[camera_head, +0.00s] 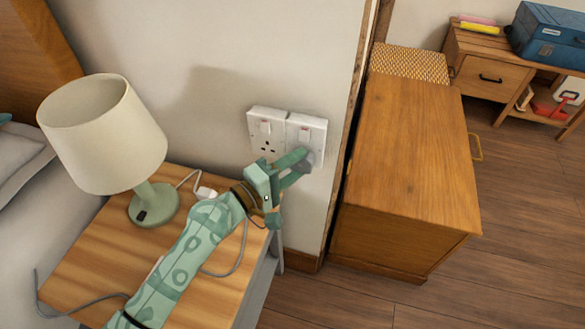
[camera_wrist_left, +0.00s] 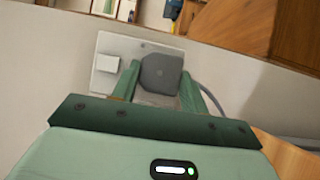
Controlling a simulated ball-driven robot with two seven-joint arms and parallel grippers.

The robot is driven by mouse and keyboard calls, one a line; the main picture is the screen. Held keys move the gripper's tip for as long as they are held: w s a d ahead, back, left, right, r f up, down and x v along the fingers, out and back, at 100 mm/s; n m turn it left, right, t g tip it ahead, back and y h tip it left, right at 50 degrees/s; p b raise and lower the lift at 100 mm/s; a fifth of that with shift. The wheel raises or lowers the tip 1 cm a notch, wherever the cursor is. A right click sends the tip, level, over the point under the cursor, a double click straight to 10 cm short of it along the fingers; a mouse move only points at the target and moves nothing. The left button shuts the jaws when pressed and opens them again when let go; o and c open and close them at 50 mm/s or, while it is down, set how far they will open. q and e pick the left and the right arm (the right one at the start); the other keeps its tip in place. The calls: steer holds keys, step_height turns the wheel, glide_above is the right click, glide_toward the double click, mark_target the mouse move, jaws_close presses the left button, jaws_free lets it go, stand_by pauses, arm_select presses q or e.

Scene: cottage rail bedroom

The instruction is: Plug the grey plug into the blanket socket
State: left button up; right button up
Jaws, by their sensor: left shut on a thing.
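Two white switched wall sockets sit side by side on the wall, a left socket (camera_head: 267,143) and a right socket (camera_head: 313,136). I cannot read which is the blanket socket. My left gripper (camera_head: 300,160) is shut on the grey plug (camera_head: 307,158), at the lower part of the right socket. In the left wrist view the grey plug (camera_wrist_left: 161,73) is between the green fingers, over the white socket plate (camera_wrist_left: 108,82), its cable running off to the right. Its pins are hidden, so I cannot tell whether it is fully seated. My right gripper is not in view.
A bedside table (camera_head: 83,260) below the sockets holds a lamp (camera_head: 105,135), a white plug-like piece (camera_head: 206,193) and loose grey cables. A wooden cabinet (camera_head: 415,150) stands to the right, beyond the wall edge. A desk (camera_head: 490,75) with a blue case (camera_head: 550,35) is behind.

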arm_select(q)
steer(key=o, duration=0.9)
steer(key=shift+w, duration=0.15)
steer(key=shift+s+a, duration=0.45)
steer(key=v, duration=1.5)
steer(key=shift+b, duration=0.4)
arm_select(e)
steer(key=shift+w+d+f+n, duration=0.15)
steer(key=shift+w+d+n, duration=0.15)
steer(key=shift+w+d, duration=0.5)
